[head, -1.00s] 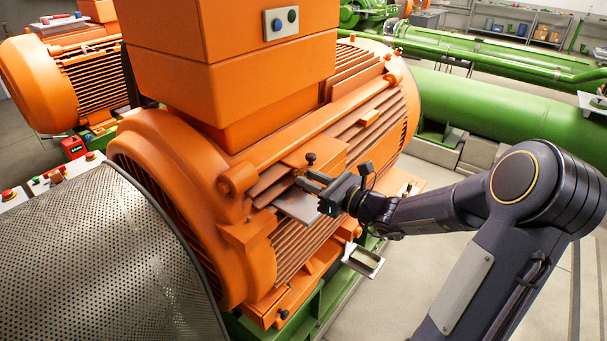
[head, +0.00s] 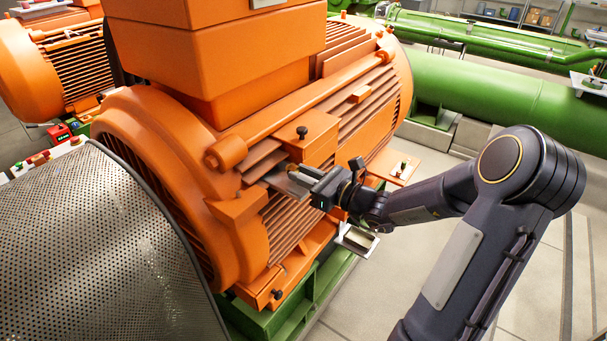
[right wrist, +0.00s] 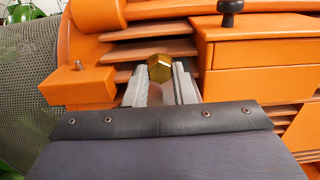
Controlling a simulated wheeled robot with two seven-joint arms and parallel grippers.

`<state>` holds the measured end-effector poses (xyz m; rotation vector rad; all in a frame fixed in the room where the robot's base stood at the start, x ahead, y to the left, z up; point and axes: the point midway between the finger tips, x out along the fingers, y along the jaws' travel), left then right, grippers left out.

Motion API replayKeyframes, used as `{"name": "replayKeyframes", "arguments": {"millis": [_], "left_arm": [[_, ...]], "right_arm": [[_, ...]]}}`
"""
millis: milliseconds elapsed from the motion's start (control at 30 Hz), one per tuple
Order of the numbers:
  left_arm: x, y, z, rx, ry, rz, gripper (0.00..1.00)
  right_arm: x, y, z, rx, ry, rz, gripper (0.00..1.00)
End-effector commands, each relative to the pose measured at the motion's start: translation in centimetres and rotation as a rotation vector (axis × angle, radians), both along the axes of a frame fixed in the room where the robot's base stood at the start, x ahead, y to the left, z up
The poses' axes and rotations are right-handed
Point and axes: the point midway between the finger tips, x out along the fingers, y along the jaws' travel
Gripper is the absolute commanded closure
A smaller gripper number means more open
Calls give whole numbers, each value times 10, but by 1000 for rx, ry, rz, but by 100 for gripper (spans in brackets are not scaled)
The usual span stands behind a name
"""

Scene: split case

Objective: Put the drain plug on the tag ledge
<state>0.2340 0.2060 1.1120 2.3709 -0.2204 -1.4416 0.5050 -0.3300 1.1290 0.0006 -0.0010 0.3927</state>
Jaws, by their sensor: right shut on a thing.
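The drain plug, a brass hex-headed piece (right wrist: 160,68), sits between the fingertips of my right gripper (right wrist: 159,78) in the right wrist view. In the head view my right gripper (head: 294,172) is shut on it at the side of the large orange motor, just over a thin grey metal plate (head: 283,187) that looks like the tag ledge. The fingers partly cover the plate. I cannot tell whether the plug touches it. The wrist view does not clearly show the plate. My left gripper is out of view.
An orange box with a black knob (head: 301,132) stands right beside the gripper. A small open tray (head: 357,240) hangs below, and an orange shelf (head: 395,167) juts out behind my wrist. A perforated guard (head: 100,245) fills the left front. Open floor lies at right.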

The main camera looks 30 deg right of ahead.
Motion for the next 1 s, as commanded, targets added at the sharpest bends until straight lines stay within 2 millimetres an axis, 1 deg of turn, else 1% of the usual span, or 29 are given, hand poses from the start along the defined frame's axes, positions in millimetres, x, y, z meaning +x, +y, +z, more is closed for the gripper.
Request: {"name": "replayKeyframes", "arguments": {"millis": [233,767,800,967,1000], "left_arm": [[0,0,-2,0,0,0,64],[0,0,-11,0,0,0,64],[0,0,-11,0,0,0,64],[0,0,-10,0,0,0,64],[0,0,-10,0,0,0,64]], "right_arm": [[0,0,-1,0,-1,0,100],[0,0,-12,0,-1,1,100],[0,0,-12,0,-1,1,75],[0,0,-11,0,-1,1,54],[0,0,-11,0,-1,1,52]]}}
